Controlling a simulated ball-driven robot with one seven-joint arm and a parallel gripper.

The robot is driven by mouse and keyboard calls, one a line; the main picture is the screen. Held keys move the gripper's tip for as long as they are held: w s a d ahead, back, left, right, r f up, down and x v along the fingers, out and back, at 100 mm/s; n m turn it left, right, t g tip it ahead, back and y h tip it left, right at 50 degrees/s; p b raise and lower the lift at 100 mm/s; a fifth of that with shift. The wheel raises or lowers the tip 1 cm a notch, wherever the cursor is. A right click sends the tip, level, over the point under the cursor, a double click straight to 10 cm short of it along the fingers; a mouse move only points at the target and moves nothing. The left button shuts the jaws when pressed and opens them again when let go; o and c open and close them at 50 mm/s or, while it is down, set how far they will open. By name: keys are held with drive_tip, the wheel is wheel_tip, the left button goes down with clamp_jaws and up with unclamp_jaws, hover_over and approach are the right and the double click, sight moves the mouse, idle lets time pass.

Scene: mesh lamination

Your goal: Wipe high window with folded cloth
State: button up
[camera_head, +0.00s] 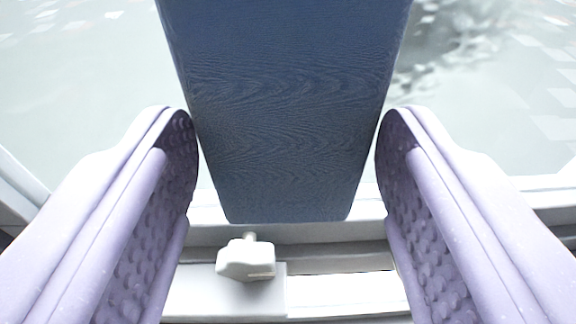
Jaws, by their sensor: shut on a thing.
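My gripper (286,140) is shut on the folded cloth (290,110), a dark blue, grained block. Its two lilac fingers with dimpled inner pads stand on the cloth's left and right sides, touching it near their tips. The cloth reaches from the top edge of the picture down to just above the frame's lower rail. Behind it is the window (90,80), a pale, hazy pane with blurred shapes at upper right. The cloth hides the middle of the pane. I cannot tell whether the cloth touches the glass.
A white window frame (350,292) runs along the bottom, with a white knob-like handle (246,260) sticking out below the cloth. Frame edges also show at the far left and right. The pane is clear on both sides of the cloth.

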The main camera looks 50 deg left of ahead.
drive_tip(key=shift+x, duration=0.8)
drive_tip(key=shift+w+d+r, duration=0.1)
drive_tip(key=shift+r, duration=0.05)
drive_tip(key=w+d, duration=0.6)
drive_tip(key=w, duration=0.2)
drive_tip(key=shift+w+p, duration=0.4)
drive_tip(key=shift+p, duration=0.05)
idle(0.3)
drive_tip(key=shift+d, duration=0.1)
drive_tip(key=shift+s+b, duration=0.1)
drive_tip(key=shift+b, duration=0.2)
